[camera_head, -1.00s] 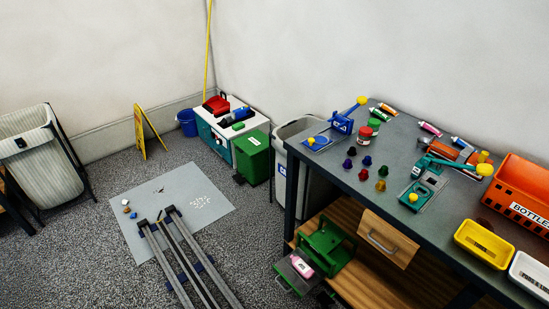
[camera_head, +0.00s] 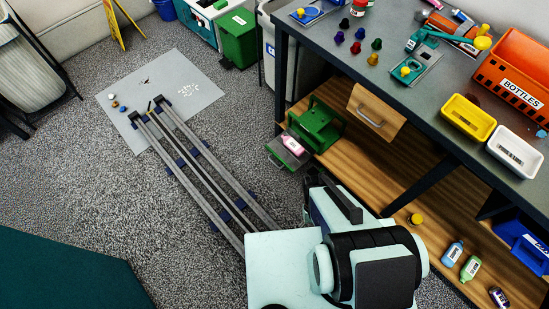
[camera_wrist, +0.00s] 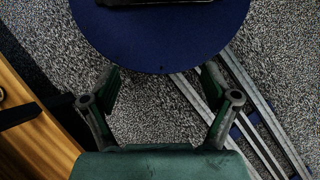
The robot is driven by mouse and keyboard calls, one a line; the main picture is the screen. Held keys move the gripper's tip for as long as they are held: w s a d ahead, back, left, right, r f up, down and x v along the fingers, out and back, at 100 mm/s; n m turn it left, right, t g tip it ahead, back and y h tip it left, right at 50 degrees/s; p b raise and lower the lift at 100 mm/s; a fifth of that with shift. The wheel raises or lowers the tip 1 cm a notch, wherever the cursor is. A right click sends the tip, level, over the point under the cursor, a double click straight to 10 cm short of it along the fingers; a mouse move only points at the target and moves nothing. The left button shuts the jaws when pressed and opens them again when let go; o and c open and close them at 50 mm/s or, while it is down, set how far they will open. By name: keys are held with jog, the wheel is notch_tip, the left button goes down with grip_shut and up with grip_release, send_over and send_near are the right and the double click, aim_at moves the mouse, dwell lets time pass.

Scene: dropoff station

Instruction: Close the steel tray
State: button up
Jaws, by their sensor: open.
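The steel tray (camera_head: 283,157) is a flat grey tray sticking out of a green housing (camera_head: 319,127) on the wooden lower shelf, under the workbench. A pink item (camera_head: 292,145) with a white label lies on it. My arm is in the lower middle of the head view, to the right of and nearer than the tray; my fingers cannot be made out there. In the wrist view my gripper (camera_wrist: 160,80) has its two green fingers spread apart with nothing between them. I cannot see the tray in the wrist view.
A closed wooden drawer (camera_head: 375,112) hangs under the benchtop, right of the housing. A dark bench leg (camera_head: 430,176) stands farther right. Speckled floor between rails and shelf is clear.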

jog(key=shift+f, duration=0.15)
jog(key=c, duration=0.5)
jog(key=f+b, duration=0.1)
jog(key=a+f+b, duration=0.1)
jog(key=shift+w+f+n+b, duration=0.2)
jog(key=shift+n+b, duration=0.1)
jog(key=shift+b, duration=0.1)
grip_shut()
jog(key=w+a+f+n+t+h+b, duration=0.3)
jog(key=w+a+f+n+b, duration=0.2)
jog(key=w+f+b, duration=0.4)
jog(key=w+a+f+n+t+h+b, duration=0.3)
jog(key=w+a+f+n+b, duration=0.15)
jog(key=w+f+b, duration=0.45)
jog(key=w+a+f+n+t+h+b, duration=0.3)
jog(key=w+a+f+n+h+b, duration=0.15)
jog(key=w+f+b, duration=0.4)
jog(key=w+a+n+t+b, duration=0.4)
jog(key=w+a+n, duration=0.1)
jog(key=w+a, duration=0.35)
jog(key=w+a+r+n+t+h, duration=0.4)
jog(key=w+a+r+n+t, duration=0.15)
jog(key=r, duration=0.25)
jog(key=b+x, duration=0.5)
jog(key=x, duration=1)
jog(key=shift+s+d+f+g+b, duration=0.2)
jog(key=shift+s+f+g+b, duration=0.15)
jog(key=shift+g, duration=0.1)
